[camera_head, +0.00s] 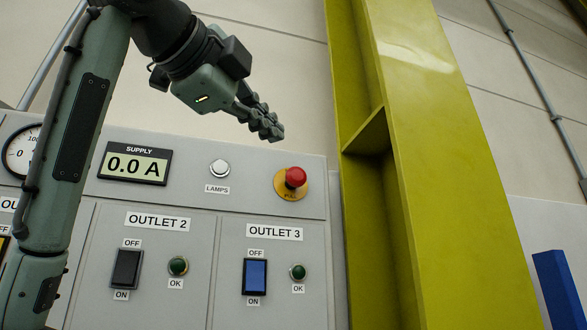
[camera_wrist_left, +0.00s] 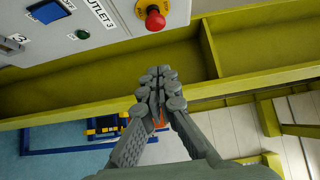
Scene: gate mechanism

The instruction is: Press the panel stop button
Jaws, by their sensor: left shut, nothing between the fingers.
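The red stop button (camera_head: 295,177) sits on a yellow disc (camera_head: 291,190) at the right of the grey panel (camera_head: 247,168), in the head view. It also shows near the top of the left wrist view (camera_wrist_left: 154,18). My left gripper (camera_head: 272,132) is shut with nothing in its fingers. In the head view its tips appear above and slightly left of the button. In the left wrist view the shut tips (camera_wrist_left: 158,78) show below the button, with a gap between. My right gripper is in neither view.
A yellow-green steel column (camera_head: 440,150) stands right of the panel. A blue post (camera_head: 559,288) is at the far right.

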